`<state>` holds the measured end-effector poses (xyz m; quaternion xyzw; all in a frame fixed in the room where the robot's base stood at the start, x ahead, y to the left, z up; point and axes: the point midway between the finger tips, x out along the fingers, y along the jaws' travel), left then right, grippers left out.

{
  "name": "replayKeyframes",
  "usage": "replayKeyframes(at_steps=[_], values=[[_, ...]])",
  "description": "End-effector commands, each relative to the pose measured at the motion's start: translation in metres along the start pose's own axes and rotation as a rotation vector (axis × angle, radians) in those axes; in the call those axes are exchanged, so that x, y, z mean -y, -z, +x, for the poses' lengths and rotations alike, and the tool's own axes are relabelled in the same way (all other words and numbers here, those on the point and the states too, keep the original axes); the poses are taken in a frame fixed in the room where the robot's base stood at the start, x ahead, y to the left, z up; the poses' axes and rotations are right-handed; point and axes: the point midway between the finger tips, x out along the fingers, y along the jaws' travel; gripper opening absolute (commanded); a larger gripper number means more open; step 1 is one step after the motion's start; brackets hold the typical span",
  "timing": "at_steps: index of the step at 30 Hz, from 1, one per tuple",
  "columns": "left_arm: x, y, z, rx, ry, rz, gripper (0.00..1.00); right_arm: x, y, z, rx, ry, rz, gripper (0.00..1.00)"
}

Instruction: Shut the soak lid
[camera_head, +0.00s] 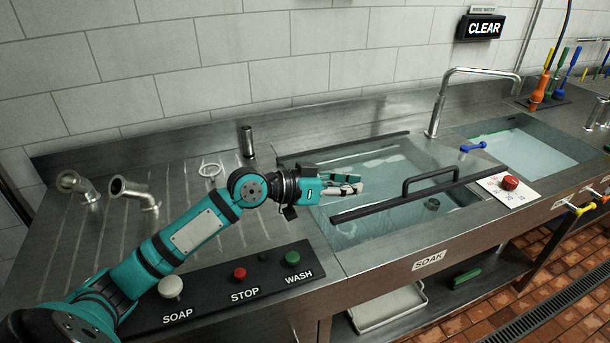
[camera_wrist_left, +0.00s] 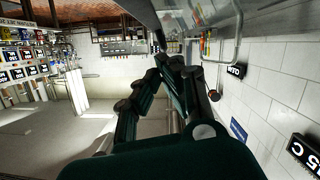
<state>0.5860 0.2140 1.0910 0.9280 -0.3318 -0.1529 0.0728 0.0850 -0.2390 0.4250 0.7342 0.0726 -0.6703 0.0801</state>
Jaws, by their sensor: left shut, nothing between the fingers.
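The soak lid (camera_head: 378,168) looks like a clear panel over the basin marked SOAK, with a dark bar along the back and another along the front. A black handle (camera_head: 430,180) stands on its front bar (camera_head: 365,211). The clear panel makes it hard to tell how far the lid is raised. My left gripper (camera_head: 345,185) reaches in from the left over the basin, behind the front bar and left of the handle, apart from it. Its fingers are shut and empty; they also show in the left wrist view (camera_wrist_left: 172,75). My right gripper is not in view.
A tall faucet (camera_head: 440,100) stands behind the basin. A red button on a white plate (camera_head: 508,184) sits right of the lid. A second water basin (camera_head: 530,150) lies further right. The SOAP, STOP and WASH button panel (camera_head: 215,292) is at the front left, under my arm.

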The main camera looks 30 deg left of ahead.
Motion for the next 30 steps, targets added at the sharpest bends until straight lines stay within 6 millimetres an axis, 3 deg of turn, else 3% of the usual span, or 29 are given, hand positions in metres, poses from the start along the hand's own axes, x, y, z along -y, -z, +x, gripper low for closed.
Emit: replayKeyframes(at_steps=[9, 18, 23, 30], values=[[0.003, -0.008, -0.063, 0.004, 0.003, -0.001, 0.0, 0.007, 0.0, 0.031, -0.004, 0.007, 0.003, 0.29], [0.001, -0.004, -0.095, 0.002, 0.0, -0.003, 0.0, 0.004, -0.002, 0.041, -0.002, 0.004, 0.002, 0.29], [-0.005, 0.002, -0.091, -0.001, -0.019, 0.007, 0.0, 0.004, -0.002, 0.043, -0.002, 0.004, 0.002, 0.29], [-0.022, 0.015, -0.058, 0.002, -0.067, 0.027, 0.0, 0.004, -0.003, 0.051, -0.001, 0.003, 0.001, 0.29]])
